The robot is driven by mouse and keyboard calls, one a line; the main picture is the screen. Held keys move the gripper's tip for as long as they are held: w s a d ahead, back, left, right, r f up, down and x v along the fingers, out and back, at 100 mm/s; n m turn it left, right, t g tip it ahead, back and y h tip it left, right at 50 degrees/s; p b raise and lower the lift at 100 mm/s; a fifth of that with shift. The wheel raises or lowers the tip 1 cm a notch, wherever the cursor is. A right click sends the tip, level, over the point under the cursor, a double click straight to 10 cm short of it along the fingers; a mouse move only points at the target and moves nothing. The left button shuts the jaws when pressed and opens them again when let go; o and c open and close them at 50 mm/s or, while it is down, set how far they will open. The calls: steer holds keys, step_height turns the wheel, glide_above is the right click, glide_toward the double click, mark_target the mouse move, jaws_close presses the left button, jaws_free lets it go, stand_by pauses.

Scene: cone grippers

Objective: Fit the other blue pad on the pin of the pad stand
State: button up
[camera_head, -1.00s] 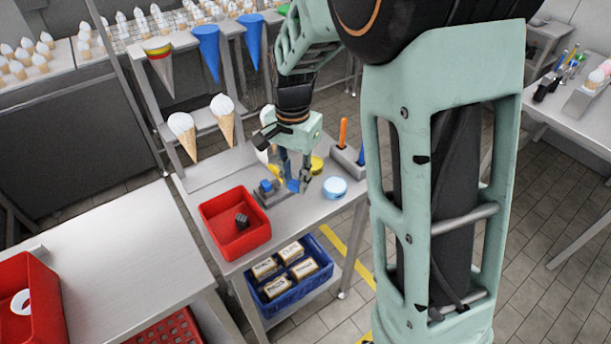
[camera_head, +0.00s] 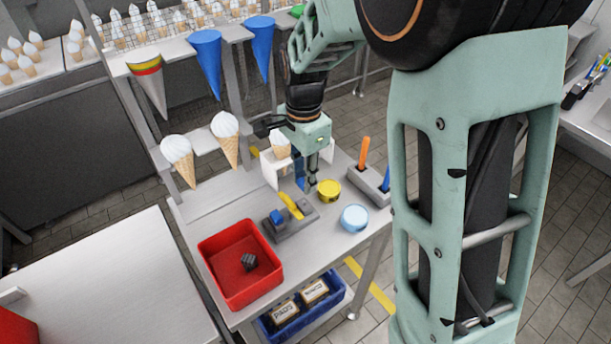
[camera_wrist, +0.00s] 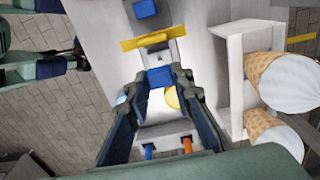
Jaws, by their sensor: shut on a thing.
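My gripper (camera_head: 307,182) is shut on a blue pad (camera_wrist: 160,77), which shows between its fingertips in the wrist view. In the head view the held pad (camera_head: 300,174) is partly hidden by the fingers. The grey pad stand (camera_head: 297,227) lies on the metal table, left of and nearer the viewer than the gripper. A blue pad (camera_head: 277,217) sits at the stand's left end, and a yellow bar (camera_head: 291,206) crosses its middle. The held pad is apart from that other pad. I cannot make out the bare pin.
A yellow tin (camera_head: 329,191) and a light blue tin (camera_head: 354,218) stand right of the stand. A red bin (camera_head: 223,279) is at left. A white holder (camera_head: 271,173) with a cone is close behind the gripper. A block with orange and blue handles (camera_head: 364,152) stands at right.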

mark_target(304, 200)
steer(key=shift+f+b, duration=1.1)
steer(key=shift+f, duration=0.65)
steer(key=shift+f+b, duration=0.85)
steer(key=shift+f, duration=0.6)
stand_by(1.4)
steer(key=o, duration=1.2)
steer(key=shift+r, duration=0.1)
steer(key=shift+r+p, duration=2)
steer(key=shift+r, duration=0.45)
